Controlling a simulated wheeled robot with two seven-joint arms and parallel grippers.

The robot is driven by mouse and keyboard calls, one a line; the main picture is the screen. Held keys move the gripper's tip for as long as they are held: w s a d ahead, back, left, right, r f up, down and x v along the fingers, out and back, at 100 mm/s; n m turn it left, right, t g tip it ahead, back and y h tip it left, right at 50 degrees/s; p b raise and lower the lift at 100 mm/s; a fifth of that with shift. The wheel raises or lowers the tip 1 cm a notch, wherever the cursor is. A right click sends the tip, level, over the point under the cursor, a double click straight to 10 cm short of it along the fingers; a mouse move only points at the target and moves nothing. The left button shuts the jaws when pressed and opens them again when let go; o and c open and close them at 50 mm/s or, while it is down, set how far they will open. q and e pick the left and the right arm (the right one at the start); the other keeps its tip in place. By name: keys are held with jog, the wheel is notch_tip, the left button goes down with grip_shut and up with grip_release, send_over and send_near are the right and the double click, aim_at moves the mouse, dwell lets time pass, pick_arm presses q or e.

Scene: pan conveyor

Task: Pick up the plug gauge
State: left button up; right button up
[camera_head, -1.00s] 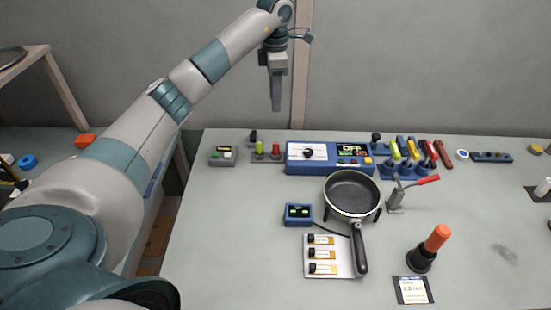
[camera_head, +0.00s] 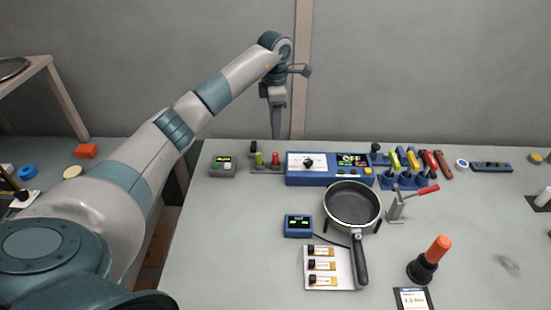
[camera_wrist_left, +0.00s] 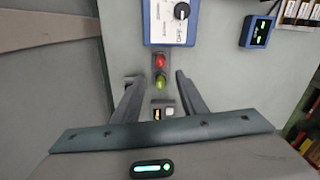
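A small piece with a green end and a red end, which looks like the plug gauge, sits on a low grey holder (camera_head: 267,168) at the back of the table. Its green end (camera_head: 259,158) and red end (camera_head: 276,159) also show in the left wrist view, the red end (camera_wrist_left: 160,62) beyond the green end (camera_wrist_left: 159,81). My left gripper (camera_head: 276,136) points down just behind and above it. In the left wrist view the two fingers (camera_wrist_left: 157,79) are open and apart, with the green end between them in the picture. My right gripper is not in view.
A blue control box (camera_head: 325,179) stands close to the right of the holder, and a small grey button box (camera_head: 222,167) to its left. A pan (camera_head: 352,203), a blue display (camera_head: 298,226) and an orange-handled tool (camera_head: 437,248) stand nearer. The table's front left is clear.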

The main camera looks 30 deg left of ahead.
pick_arm(q)
jog(key=p, duration=0.2)
send_over(275, 154)
notch_tip(275, 154, down, 7)
jog(key=shift+w+r, duration=0.1)
jog(key=shift+r, duration=0.05)
jog(key=shift+f, duration=0.45)
jog(key=shift+f+p, duration=0.8)
jog(key=shift+p, duration=0.3)
notch_tip(275, 154, down, 3)
jog(key=shift+d+p, duration=0.1)
jog(key=shift+p, duration=0.55)
jog(key=shift+f, duration=0.3)
